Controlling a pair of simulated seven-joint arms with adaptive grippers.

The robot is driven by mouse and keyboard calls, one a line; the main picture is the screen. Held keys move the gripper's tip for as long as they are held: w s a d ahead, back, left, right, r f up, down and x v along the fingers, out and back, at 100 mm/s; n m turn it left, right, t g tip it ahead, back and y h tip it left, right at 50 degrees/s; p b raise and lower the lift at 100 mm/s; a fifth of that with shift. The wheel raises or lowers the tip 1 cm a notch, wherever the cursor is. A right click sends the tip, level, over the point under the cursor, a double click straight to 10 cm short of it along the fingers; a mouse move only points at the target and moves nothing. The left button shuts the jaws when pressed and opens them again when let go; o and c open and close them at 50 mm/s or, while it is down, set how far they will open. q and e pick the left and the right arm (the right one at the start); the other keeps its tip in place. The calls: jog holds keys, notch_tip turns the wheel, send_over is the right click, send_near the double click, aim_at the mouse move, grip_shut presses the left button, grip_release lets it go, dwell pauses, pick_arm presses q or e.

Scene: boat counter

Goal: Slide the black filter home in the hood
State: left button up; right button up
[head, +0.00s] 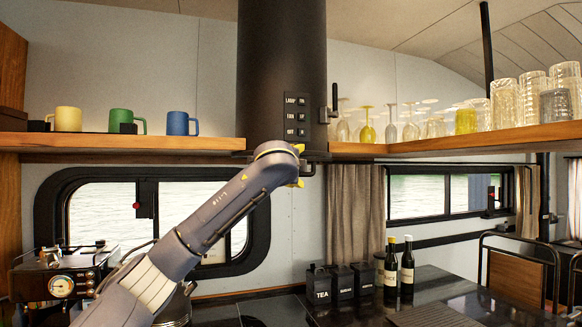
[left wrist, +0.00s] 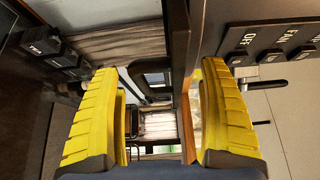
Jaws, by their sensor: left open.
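The hood (head: 281,65) is a tall dark cylinder with lamp, fan and off switches; its lower end meets the shelf level. A thin dark plate (head: 316,156) shows under the hood's right side, probably the black filter's edge, though I cannot tell it from the hood rim. My left gripper (head: 298,166) is just below the hood's bottom. In the left wrist view, its yellow fingers (left wrist: 160,105) are spread apart, and a dark flat bar (left wrist: 179,45) runs between them, nearer the right finger. I cannot tell whether they touch it. My right gripper is not in view.
A wooden shelf (head: 110,143) with mugs runs left of the hood; another shelf (head: 490,137) with glasses runs right. A black lever (head: 334,100) sticks out beside the hood. Black canisters (head: 343,284) and bottles (head: 407,266) stand on the counter below.

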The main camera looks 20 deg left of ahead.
pick_arm(q)
jog(key=s+d, duration=0.1)
jog(key=s, duration=0.9)
jog(key=shift+s+d, duration=0.15)
jog(key=shift+d, duration=0.1)
